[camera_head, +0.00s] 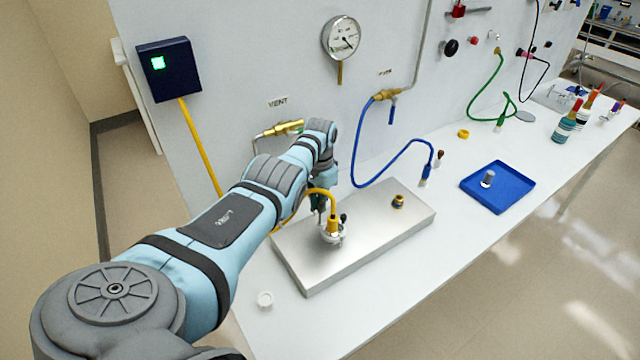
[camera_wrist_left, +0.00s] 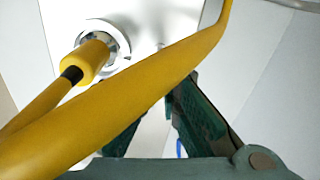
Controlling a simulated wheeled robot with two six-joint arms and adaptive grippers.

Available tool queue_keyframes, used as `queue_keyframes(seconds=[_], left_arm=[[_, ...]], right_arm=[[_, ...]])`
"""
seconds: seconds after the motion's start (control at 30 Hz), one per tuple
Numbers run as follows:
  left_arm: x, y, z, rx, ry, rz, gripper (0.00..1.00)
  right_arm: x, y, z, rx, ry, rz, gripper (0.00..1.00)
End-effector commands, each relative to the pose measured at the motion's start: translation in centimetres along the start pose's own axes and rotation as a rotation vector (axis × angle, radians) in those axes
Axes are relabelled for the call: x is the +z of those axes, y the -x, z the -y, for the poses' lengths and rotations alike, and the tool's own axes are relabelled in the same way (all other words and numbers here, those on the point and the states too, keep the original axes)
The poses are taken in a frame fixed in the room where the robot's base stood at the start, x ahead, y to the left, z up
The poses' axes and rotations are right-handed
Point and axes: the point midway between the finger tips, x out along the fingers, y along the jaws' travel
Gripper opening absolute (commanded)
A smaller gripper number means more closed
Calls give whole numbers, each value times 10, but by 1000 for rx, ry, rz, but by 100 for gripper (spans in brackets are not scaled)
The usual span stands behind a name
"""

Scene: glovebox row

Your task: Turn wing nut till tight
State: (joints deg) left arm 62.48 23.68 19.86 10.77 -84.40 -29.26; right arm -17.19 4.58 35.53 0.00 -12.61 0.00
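A silver clamp (camera_head: 331,238) sits around the base of a yellow hose fitting (camera_head: 333,224) on the metal plate (camera_head: 394,234). A small dark part beside the fitting (camera_head: 343,217) may be the wing nut, too small to be sure. My left gripper (camera_head: 320,208) points down just behind and left of the clamp, partly hidden by the hose. In the left wrist view its green fingers (camera_wrist_left: 160,118) stand apart with nothing seen between them. The yellow hose (camera_wrist_left: 115,98) crosses in front, and the pale ring with the yellow fitting (camera_wrist_left: 92,58) is at upper left. My right gripper is out of view.
A brass fitting (camera_head: 398,201) stands on the plate's right part. A blue hose (camera_head: 385,172) hangs behind it. A blue tray (camera_head: 498,187) holds a small metal cylinder (camera_head: 488,178). The table right of the plate is mostly clear.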

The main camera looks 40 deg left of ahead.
Motion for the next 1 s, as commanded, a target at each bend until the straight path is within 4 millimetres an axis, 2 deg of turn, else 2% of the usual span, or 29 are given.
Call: queue_keyframes(seconds=[0.4, 0.87, 0.9, 1.0], left_arm=[[4, -4, -2, 8, -164, 13, 0], [4, -4, -2, 8, -178, 13, 0], [4, -4, -2, 8, -178, 13, 10], [3, -3, -2, 6, -177, 10, 25]], right_arm=[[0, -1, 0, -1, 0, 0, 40], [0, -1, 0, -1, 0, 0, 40], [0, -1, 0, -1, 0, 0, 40], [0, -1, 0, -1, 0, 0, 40]])
